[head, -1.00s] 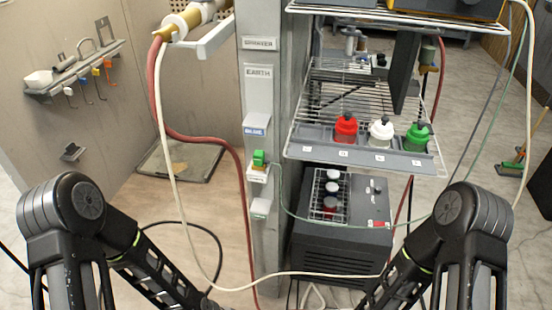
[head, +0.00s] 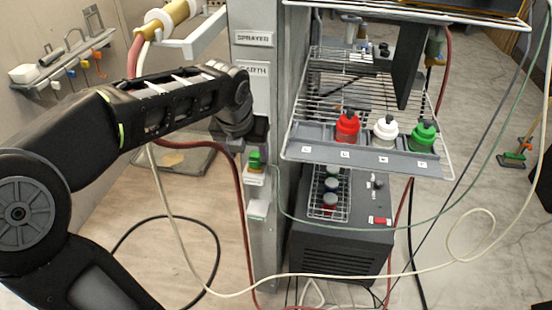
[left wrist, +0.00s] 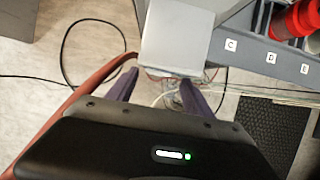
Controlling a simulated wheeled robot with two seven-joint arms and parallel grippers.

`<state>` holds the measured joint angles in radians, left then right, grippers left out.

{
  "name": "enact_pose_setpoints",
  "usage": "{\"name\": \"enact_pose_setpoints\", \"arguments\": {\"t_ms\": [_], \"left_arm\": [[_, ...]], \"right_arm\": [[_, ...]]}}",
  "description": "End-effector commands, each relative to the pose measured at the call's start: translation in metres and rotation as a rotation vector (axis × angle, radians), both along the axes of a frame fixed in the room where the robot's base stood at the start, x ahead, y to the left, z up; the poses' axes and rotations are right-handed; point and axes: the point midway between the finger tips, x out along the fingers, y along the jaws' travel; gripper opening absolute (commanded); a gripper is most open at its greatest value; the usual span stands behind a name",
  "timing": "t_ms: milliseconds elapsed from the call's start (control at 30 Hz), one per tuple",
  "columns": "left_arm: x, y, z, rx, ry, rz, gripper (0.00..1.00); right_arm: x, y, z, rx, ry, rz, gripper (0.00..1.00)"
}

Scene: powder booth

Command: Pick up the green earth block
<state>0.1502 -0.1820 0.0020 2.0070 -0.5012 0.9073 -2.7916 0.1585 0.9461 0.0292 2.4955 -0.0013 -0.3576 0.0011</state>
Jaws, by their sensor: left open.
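The green earth block (head: 256,160) sits on a small white holder on the front of the grey column, below the EARTH label, with a green cable running from it. My left gripper (head: 243,143) is just above it, in front of the column, and looks apart from it. In the left wrist view the two fingers of my left gripper (left wrist: 157,90) are spread, with a pale grey plate (left wrist: 178,42) in front of them. I cannot make out the green block in that view. My right gripper is not in view.
A wire shelf (head: 300,152) with red (head: 347,127), white (head: 384,132) and green (head: 423,135) bottles juts out right of the column. A dark grey machine (head: 340,250) stands below it. A red hose (head: 238,200) and a pale cable (head: 330,275) hang near the column.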

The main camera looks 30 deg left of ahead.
Motion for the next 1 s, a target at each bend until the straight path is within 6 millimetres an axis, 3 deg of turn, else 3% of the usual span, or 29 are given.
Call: {"name": "enact_pose_setpoints", "arguments": {"t_ms": [267,500,867,1000], "left_arm": [[0.000,0.000,-0.002,-0.001,0.002,-0.001,0.60],[0.008,0.002,-0.022,-0.002,0.002,0.001,0.60],[0.010,0.003,-0.026,-0.003,0.001,0.000,0.60],[0.015,0.004,-0.038,-0.003,0.004,0.000,0.60]], "right_arm": [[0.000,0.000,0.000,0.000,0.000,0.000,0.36],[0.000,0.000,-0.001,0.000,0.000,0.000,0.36],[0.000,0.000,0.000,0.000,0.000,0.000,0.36],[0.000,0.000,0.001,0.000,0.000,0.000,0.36]]}}
